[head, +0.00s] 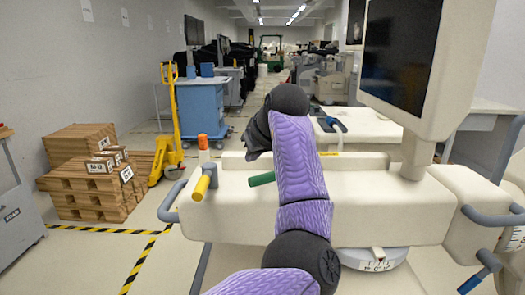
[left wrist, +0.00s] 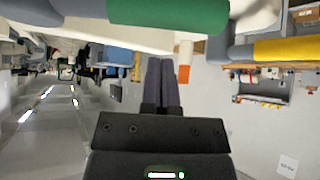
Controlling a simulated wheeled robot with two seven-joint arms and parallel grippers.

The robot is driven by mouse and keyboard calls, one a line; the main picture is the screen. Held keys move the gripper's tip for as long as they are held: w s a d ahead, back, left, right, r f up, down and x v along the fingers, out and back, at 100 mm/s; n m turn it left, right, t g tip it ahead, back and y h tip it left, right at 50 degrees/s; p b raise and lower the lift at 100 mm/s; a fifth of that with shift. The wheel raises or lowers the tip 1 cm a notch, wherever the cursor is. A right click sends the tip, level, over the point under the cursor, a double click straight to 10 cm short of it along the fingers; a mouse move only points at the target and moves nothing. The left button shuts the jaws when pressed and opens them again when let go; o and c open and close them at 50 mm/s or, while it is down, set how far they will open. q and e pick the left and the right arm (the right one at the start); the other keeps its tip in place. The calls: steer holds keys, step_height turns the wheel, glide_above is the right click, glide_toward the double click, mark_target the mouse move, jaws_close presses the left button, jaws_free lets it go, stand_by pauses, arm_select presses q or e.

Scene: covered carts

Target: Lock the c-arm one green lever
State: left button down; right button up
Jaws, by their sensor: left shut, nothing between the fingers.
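The c-arm (head: 375,205) is a cream machine body across the middle of the head view. Its green lever (head: 262,179) sticks out to the left beside my purple left arm, which hides its inner end. In the left wrist view the green lever (left wrist: 168,14) lies across the top, beyond the fingertips, with a visible gap. My left gripper (head: 250,147) is above the green lever in the head view, mostly hidden by its own wrist. In the left wrist view its two fingers (left wrist: 162,62) are together and empty. My right gripper is out of view.
A yellow lever (head: 201,187) and a grey handle (head: 169,203) stand left of the green lever, with an orange-topped item (head: 203,142) behind. A monitor (head: 408,55) rises at right. Wooden pallets (head: 90,185) and a yellow pallet jack (head: 168,125) are at left.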

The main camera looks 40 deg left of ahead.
arm_select(q)
steer(key=shift+x, duration=1.2)
steer(key=d, duration=0.1)
steer(key=s+d+b, duration=0.1)
steer(key=d, duration=0.1)
steer(key=shift+s+d+f+b, duration=0.15)
steer(key=shift+d+f+b, duration=0.05)
steer(key=shift+d+b, duration=0.1)
steer(key=shift+s+d, duration=0.15)
steer(key=shift+d, duration=0.05)
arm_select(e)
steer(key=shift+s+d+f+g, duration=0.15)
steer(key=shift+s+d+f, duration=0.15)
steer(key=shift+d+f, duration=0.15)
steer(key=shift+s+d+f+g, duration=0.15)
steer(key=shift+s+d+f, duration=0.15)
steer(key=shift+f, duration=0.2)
